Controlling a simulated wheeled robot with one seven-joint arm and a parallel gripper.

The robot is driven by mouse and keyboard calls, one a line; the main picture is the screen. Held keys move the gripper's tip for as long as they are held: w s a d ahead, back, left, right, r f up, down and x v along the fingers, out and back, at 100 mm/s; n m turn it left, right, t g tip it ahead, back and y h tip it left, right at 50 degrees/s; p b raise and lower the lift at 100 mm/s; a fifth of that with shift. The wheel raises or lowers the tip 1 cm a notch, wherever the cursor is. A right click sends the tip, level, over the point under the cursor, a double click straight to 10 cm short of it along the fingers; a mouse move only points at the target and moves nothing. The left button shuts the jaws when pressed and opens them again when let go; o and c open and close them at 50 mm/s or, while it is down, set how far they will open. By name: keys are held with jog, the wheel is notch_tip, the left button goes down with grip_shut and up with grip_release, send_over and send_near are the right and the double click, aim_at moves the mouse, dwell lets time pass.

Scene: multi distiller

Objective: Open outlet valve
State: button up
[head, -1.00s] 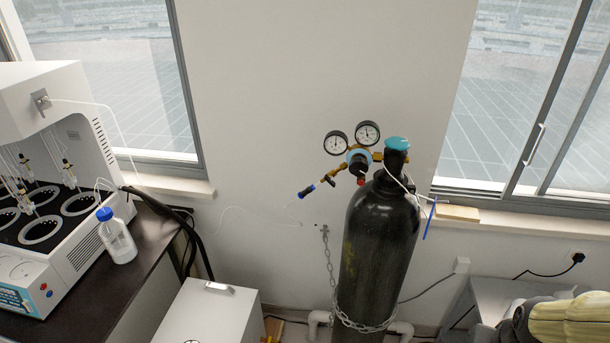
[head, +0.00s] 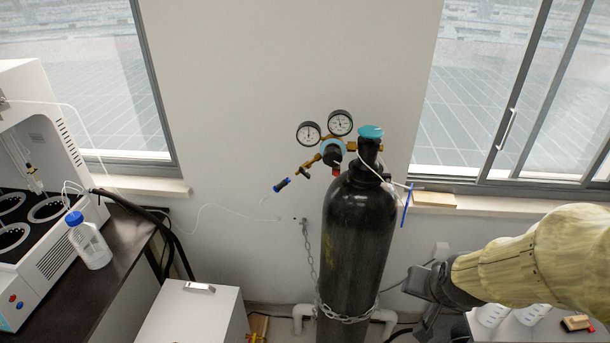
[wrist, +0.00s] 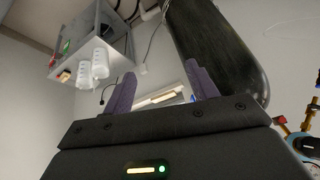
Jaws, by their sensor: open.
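A black gas cylinder (head: 355,245) stands against the wall, with a teal knob (head: 371,131) on top. Its brass regulator (head: 325,153) carries two round gauges and an outlet branch to the left. I cannot tell the outlet valve's position. My gripper (head: 424,296) is low, right of the cylinder and apart from the regulator. In the wrist view its fingers (wrist: 160,88) are spread and empty; the cylinder (wrist: 220,50) lies beyond, and part of the regulator (wrist: 300,130) shows lower right.
A chain (head: 309,252) loops around the cylinder. A white box (head: 195,315) stands left of it. A bench (head: 125,265) with a white machine (head: 55,225) and a blue-capped bottle (head: 89,242) is farther left. A blue strip (head: 407,205) hangs right of the cylinder, by the window sill.

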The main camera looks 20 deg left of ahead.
jog(key=w+a+t+y+b, duration=0.1)
jog(key=w+a+t, duration=0.2)
jog(key=w+a, duration=0.3)
jog(key=m+t+y+b, duration=0.25)
jog(key=m+t, duration=0.35)
jog(key=t, duration=0.3)
send_near(304, 174)
jog(key=v, duration=0.6)
jog(key=shift+s+f+b, duration=0.15)
jog(key=shift+b, duration=0.2)
jog(key=shift+a+n, duration=0.1)
jog(key=shift+n, duration=0.2)
jog(key=p+x, duration=0.6)
jog(key=x, duration=1)
jog(key=shift+w+p, duration=0.35)
jog(key=shift+w, duration=0.4)
